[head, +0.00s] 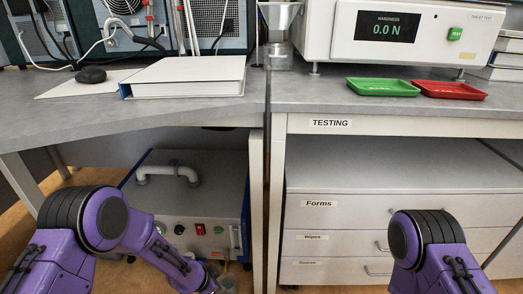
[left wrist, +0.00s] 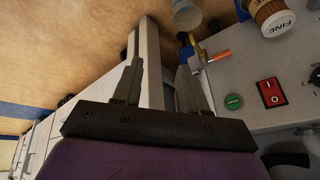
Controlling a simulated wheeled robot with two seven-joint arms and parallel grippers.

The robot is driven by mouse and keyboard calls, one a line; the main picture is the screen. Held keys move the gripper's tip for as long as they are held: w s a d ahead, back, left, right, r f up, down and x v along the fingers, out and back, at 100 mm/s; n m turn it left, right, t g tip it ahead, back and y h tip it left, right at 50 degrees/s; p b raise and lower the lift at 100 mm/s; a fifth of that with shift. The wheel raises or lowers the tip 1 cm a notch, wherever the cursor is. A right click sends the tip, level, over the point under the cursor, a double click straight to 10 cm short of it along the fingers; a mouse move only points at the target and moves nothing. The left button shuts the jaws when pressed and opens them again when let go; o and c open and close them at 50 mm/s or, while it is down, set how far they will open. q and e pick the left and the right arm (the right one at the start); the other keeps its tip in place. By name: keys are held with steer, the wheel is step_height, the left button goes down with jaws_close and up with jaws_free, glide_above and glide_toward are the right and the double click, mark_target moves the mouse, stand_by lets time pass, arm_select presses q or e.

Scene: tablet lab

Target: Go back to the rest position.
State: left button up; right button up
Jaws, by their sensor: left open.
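My left gripper (left wrist: 158,82) shows in the left wrist view with its two fingers apart and nothing between them. Beyond the fingers are a white table leg and the grey front of a machine. In the head view my purple left arm hangs low at the left, in front of the grey machine (head: 185,205) under the table; its gripper does not show there. My purple right arm shows at the lower right, before the drawers (head: 335,220); its gripper is out of view.
A hardness tester (head: 345,30) reading 0.0 N stands on the right table. A green tray (head: 382,87) and a red tray (head: 450,90) lie before it. A white binder (head: 190,78) lies on the left table. A red switch (left wrist: 270,92) shows near my left gripper.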

arm_select(q)
steer(key=s+a+r+n+y+p, duration=0.2)
steer(key=s+a+r+n+p, duration=0.3)
steer(key=s, duration=0.5)
steer(key=s+a+r+n+y+p, duration=0.2)
steer(key=s+a+r+n+p, duration=0.3)
steer(key=s+r+p, duration=0.5)
steer(key=s+a+r+n+g+y+p, duration=0.1)
steer(key=s+a+r+n+y+p, duration=0.1)
steer(key=s+a+r+n+p, duration=0.3)
steer(key=s+r+n+p, duration=0.2)
steer(key=s+r+p, duration=0.1)
steer(key=s+p, duration=0.1)
steer(key=shift+s+a+p, duration=0.25)
steer(key=shift+s+p, duration=0.15)
steer(key=shift+s, duration=0.25)
steer(key=shift+r, duration=0.1)
